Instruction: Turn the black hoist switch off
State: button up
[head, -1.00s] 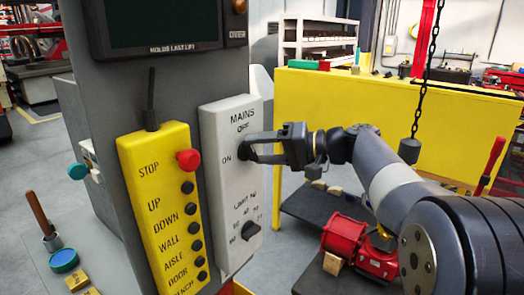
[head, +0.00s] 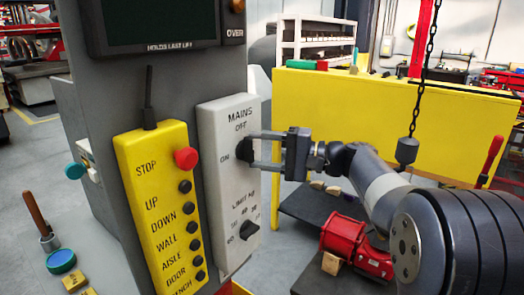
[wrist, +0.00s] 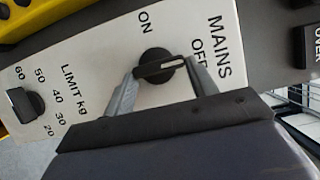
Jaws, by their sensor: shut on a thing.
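The black MAINS switch (head: 244,149) is a round knob with a raised bar on the pale grey panel (head: 228,193). OFF is printed above it and ON to its left in the head view. In the wrist view the knob (wrist: 155,66) has a white pointer line directed right, toward OFF. My gripper (head: 252,150) reaches the knob from the right, one finger above the other. In the wrist view its fingertips (wrist: 162,70) are at the two ends of the knob's bar, shut on it.
A LIMIT kg knob (head: 249,231) sits lower on the same panel. A yellow pendant (head: 160,210) with a red stop button (head: 186,158) is to the left. A hanging chain with a dark weight (head: 407,150) and a red machine (head: 350,238) are near my arm.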

jog(key=o, duration=1)
jog(key=b+v, duration=0.2)
jog(key=v, duration=0.9)
jog(key=shift+w, duration=0.1)
jog(key=shift+a, duration=0.15)
jog(key=p+x, duration=0.2)
jog(key=x, duration=0.8)
jog(key=shift+w+a, duration=0.1)
jog(key=shift+a, duration=0.25)
jog(key=shift+d, duration=0.1)
